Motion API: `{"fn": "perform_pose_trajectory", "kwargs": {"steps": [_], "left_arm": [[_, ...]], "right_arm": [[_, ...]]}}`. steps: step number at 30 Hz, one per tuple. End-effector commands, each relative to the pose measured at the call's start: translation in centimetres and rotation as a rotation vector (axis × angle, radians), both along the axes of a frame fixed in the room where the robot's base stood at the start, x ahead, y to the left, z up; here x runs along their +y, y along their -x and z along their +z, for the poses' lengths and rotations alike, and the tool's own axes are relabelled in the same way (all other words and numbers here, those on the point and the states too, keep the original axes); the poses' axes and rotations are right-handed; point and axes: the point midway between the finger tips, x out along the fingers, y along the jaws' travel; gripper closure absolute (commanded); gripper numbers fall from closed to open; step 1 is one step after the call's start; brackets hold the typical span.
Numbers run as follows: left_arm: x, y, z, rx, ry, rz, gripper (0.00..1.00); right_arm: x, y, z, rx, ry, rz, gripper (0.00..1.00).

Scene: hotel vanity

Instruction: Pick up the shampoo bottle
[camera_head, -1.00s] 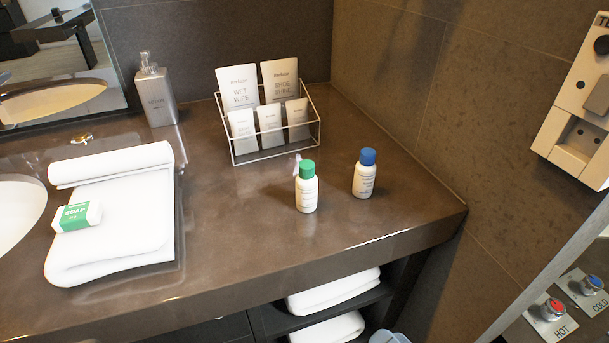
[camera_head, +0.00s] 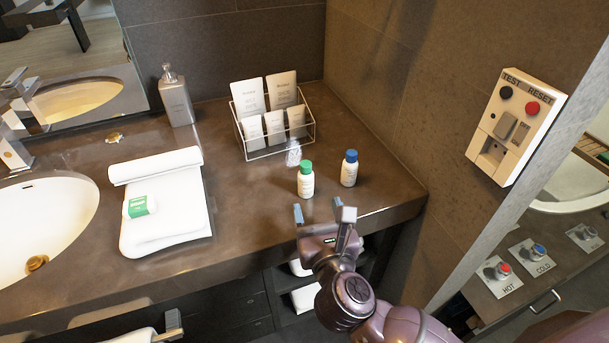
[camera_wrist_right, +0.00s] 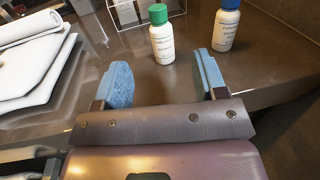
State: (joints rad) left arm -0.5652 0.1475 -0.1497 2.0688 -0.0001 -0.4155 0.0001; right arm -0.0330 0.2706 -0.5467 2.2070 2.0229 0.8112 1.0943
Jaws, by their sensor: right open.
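Two small white bottles stand upright on the brown counter (camera_head: 250,205): a green-capped bottle (camera_head: 306,182) and, to its right, a blue-capped bottle (camera_head: 349,170). Their labels are too small to read, so I cannot tell which is the shampoo. My right gripper (camera_head: 322,214) is open and empty at the counter's front edge, short of both bottles. In the right wrist view, the green-capped bottle (camera_wrist_right: 161,36) stands beyond the gap between the blue finger pads, and the blue-capped bottle (camera_wrist_right: 225,27) is beyond the right finger.
A wire rack (camera_head: 280,145) with sachets stands behind the bottles. A white towel (camera_head: 165,215) with a soap box (camera_head: 141,206), a grey dispenser (camera_head: 177,98) and a sink (camera_head: 45,220) are to the left. The wall (camera_head: 400,110) bounds the right side.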

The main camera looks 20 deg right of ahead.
Motion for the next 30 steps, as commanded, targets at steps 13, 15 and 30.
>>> {"fn": "perform_pose_trajectory", "kwargs": {"steps": [13,15,30], "left_arm": [[0.0,0.0,-0.2,-0.005,0.001,-0.001,0.57],[0.0,0.0,-0.2,-0.005,0.001,-0.001,0.57],[-0.1,0.0,-0.6,0.000,0.000,-0.002,0.57]], "right_arm": [[-0.7,-4.8,-0.6,0.020,-0.026,-0.008,0.35],[-0.7,-5.3,-0.5,0.020,-0.025,-0.008,0.35],[-1.2,-10.0,-1.0,0.019,-0.024,-0.007,0.35]]}}
